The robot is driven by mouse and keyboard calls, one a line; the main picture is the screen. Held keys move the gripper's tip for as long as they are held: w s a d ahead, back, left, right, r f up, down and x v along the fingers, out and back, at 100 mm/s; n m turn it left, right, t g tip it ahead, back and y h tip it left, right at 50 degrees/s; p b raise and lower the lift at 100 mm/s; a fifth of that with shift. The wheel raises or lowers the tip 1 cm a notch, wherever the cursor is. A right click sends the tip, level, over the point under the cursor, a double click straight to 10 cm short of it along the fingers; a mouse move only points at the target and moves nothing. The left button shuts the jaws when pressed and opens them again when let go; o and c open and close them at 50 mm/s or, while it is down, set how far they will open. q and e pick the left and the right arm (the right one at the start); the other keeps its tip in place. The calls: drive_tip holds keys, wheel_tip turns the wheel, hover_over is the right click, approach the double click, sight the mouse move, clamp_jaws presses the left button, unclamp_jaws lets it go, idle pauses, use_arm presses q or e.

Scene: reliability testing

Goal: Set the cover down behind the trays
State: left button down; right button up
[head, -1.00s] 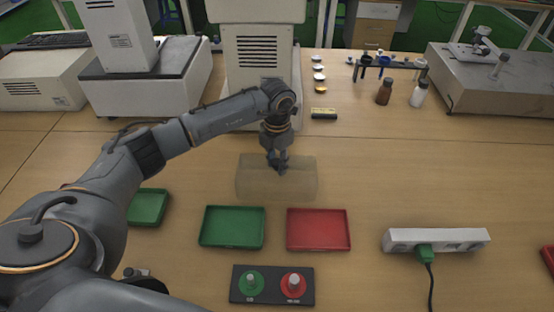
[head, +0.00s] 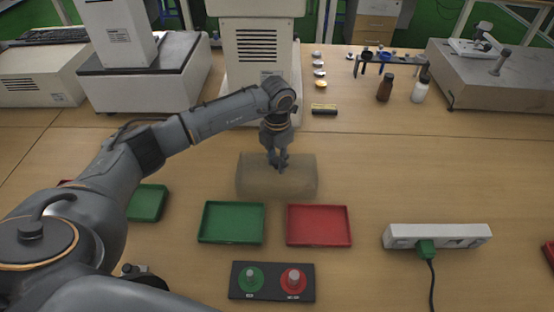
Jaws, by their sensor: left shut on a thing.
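The cover (head: 300,178) is a see-through, brownish box shape. It is at the middle of the table, just behind the green tray (head: 231,223) and the red tray (head: 319,226). My left gripper (head: 278,166) comes down from above and is shut on the top of the cover. Whether the cover's bottom touches the table is hard to tell. Both of these trays look empty. Another green tray (head: 148,203) lies to the left, partly hidden by my left arm. My right gripper is not in view.
A panel (head: 271,282) with a green and a red button lies in front of the trays. A white power strip (head: 437,237) with a green plug is at the right. Bottles (head: 384,90), a small rack and white machines stand farther back. The table right of the cover is clear.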

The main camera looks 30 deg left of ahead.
use_arm(q)
drive_tip(key=c, duration=0.9)
unclamp_jaws()
drive_tip(key=shift+c, duration=0.2)
drive_tip(key=shift+r, duration=0.1)
